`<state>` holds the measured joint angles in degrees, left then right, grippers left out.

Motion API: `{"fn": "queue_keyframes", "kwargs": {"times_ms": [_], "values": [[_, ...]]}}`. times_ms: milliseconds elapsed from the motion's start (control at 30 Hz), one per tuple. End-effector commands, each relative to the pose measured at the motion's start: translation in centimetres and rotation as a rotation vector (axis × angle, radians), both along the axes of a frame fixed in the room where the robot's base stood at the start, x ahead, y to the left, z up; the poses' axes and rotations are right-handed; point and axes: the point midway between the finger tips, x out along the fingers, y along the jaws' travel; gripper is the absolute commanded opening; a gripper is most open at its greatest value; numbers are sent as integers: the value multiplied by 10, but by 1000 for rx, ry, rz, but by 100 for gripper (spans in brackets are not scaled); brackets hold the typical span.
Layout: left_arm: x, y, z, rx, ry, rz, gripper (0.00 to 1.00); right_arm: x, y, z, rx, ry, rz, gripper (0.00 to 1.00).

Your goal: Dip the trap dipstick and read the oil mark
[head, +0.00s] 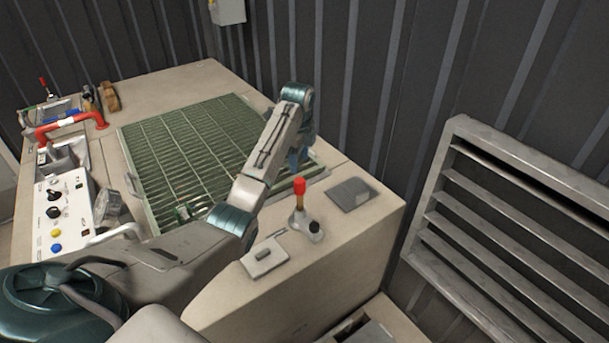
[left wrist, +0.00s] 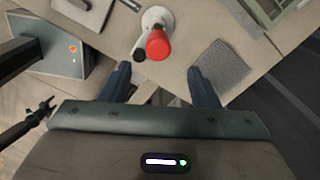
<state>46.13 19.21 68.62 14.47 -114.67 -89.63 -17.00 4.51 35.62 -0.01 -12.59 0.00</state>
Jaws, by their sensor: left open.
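The trap dipstick, with a red handle (head: 300,186), stands upright in a pale round base (head: 300,218) on the beige housing top. A dark cap sits beside it on that base. In the left wrist view the red handle (left wrist: 158,44) shows just beyond the fingertips, roughly midway between them. My left gripper (head: 301,158) hangs behind the handle in the head view, partly hidden by my forearm. In the left wrist view my left gripper (left wrist: 161,80) is open and empty. The dipstick's lower part is hidden in the base. My right gripper is in neither view.
A grey ribbed pad (head: 351,194) lies right of the dipstick, and a pale plate with a small bar (head: 264,257) lies to its left. A green grating (head: 185,145) covers the middle. A control panel (head: 64,215) stands at left, a louvre (head: 510,225) at right.

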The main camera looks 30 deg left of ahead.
Motion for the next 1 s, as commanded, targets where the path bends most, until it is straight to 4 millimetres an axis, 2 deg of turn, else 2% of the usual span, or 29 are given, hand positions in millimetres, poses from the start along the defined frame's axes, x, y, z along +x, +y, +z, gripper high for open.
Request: {"fn": "queue_keyframes", "kwargs": {"times_ms": [167, 333, 400, 700, 833, 1000], "values": [[-3, 0, -6, -5, 14, -65, 56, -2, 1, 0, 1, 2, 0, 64], [-4, 0, -32, -5, 15, -65, 56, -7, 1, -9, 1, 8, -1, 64], [-4, 0, -39, -5, 17, -64, 56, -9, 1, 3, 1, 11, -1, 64], [-3, 0, -91, -5, 15, -63, 56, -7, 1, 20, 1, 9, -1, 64], [-3, 0, -103, -5, 12, -62, 56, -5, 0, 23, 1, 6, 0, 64], [-3, 0, -108, -4, 11, -63, 56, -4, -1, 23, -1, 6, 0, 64]]}}
